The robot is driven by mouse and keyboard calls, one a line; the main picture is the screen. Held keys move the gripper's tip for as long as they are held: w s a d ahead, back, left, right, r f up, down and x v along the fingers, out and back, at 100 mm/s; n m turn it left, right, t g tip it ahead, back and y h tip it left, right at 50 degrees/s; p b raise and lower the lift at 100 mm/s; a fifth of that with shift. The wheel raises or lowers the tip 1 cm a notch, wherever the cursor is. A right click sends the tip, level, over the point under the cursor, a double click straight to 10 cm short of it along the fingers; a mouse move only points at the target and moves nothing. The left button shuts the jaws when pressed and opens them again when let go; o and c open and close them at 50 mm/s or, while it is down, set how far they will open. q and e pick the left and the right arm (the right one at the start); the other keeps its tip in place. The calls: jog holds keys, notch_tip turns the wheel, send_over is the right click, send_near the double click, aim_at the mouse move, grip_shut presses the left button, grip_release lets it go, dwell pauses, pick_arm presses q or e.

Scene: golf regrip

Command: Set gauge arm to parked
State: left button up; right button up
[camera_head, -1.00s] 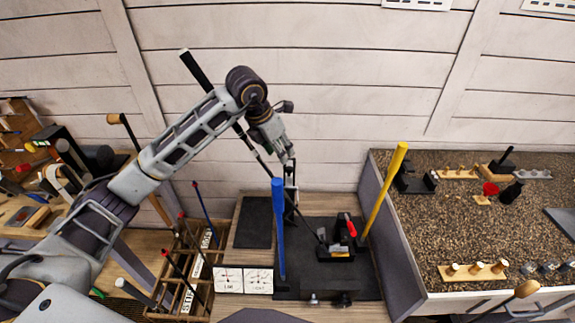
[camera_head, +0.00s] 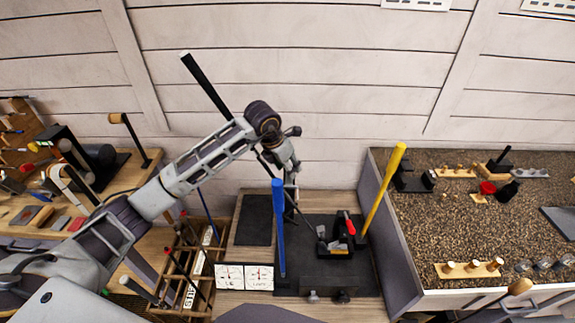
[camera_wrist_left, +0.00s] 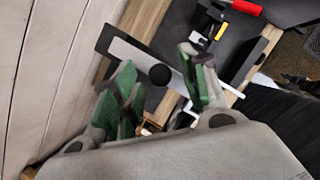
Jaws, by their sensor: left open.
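My left gripper (camera_head: 291,186) reaches down over the bench near the blue post; its fingertips are small and partly hidden in the head view. In the left wrist view the gripper (camera_wrist_left: 160,88) is open, with its green-padded fingers apart. A black ball knob (camera_wrist_left: 160,75) shows between the fingers, in front of a grey metal bar (camera_wrist_left: 130,53). A thin white rod (camera_wrist_left: 226,88) shows beside the right finger. I cannot tell which of these parts is the gauge arm, or whether the fingers touch the knob. My right gripper is not in view.
A blue post (camera_head: 279,230) and a yellow post (camera_head: 384,190) rise from the bench. A black clamp with a red lever (camera_head: 350,226) stands between them. A black-gripped club (camera_head: 206,85) leans behind my arm. Two white gauge cards (camera_head: 244,277) face front.

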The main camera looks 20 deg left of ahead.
pick_arm(q)
grip_shut()
dwell(0.5)
